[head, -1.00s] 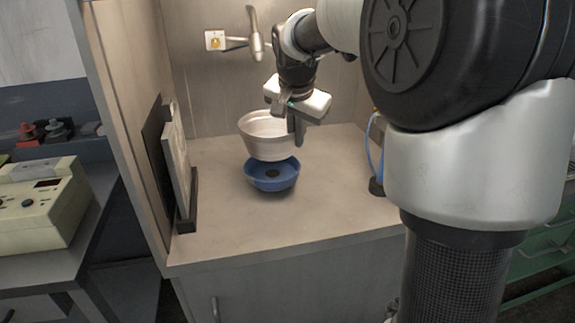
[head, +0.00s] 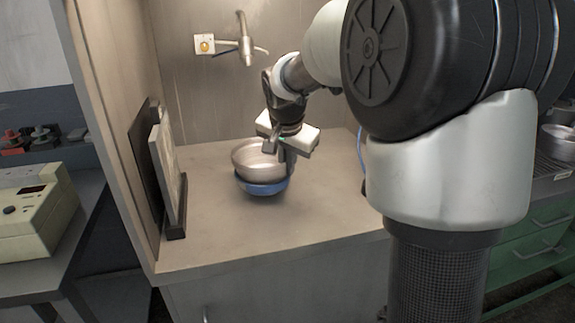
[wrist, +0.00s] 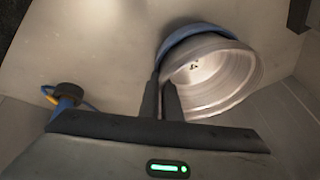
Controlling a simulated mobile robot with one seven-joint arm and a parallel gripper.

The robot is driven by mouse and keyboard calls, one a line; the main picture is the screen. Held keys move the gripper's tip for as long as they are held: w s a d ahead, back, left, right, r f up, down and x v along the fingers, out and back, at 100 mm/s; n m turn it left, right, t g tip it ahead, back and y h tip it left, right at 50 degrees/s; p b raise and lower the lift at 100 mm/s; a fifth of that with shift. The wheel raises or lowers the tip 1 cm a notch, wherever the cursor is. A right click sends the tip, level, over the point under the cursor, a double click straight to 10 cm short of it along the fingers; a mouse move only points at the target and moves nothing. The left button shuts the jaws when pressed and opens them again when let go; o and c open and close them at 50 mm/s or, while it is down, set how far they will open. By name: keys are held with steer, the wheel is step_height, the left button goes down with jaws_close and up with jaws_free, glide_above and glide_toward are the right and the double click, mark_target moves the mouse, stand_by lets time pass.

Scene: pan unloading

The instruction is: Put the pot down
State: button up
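The pot (head: 257,160) is a metallic, light-coloured round vessel. In the head view it sits low over the blue bowl (head: 262,188), overlapping its top; I cannot tell whether it rests on the bowl. The wrist view shows the pot's inside (wrist: 214,72), with the blue bowl's rim (wrist: 192,33) showing past one side. My gripper (head: 280,150) is at the pot's right side. In the wrist view the gripper's fingers (wrist: 161,98) are close together at the pot's wall, with the wall between them.
The counter (head: 290,225) is clear in front of the bowl. A board in a dark stand (head: 168,185) stands at the left wall. A tap (head: 245,45) is on the back wall. A dark fitting with a blue hose (wrist: 68,92) lies beside the gripper. Another metal pot (head: 560,145) is at the far right.

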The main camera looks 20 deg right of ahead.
steer(key=o, duration=0.4)
steer(key=shift+s+f, duration=0.1)
steer(key=shift+r+p, duration=0.3)
steer(key=p+v, duration=0.2)
steer(key=v, duration=0.9)
steer(key=s+f+n, duration=0.1)
steer(key=s+n, duration=0.2)
steer(key=s, duration=0.5)
steer(key=s+a+f+n+y, duration=0.1)
steer(key=s+f+n, duration=0.1)
steer(key=s, duration=0.6)
steer(key=s+a+f+n, duration=0.1)
steer(key=s+n, duration=0.3)
steer(key=s, duration=0.5)
steer(key=shift+s+a+f+t+y, duration=0.1)
steer(key=shift+a+f+t+y, duration=0.2)
steer(key=shift+f, duration=0.1)
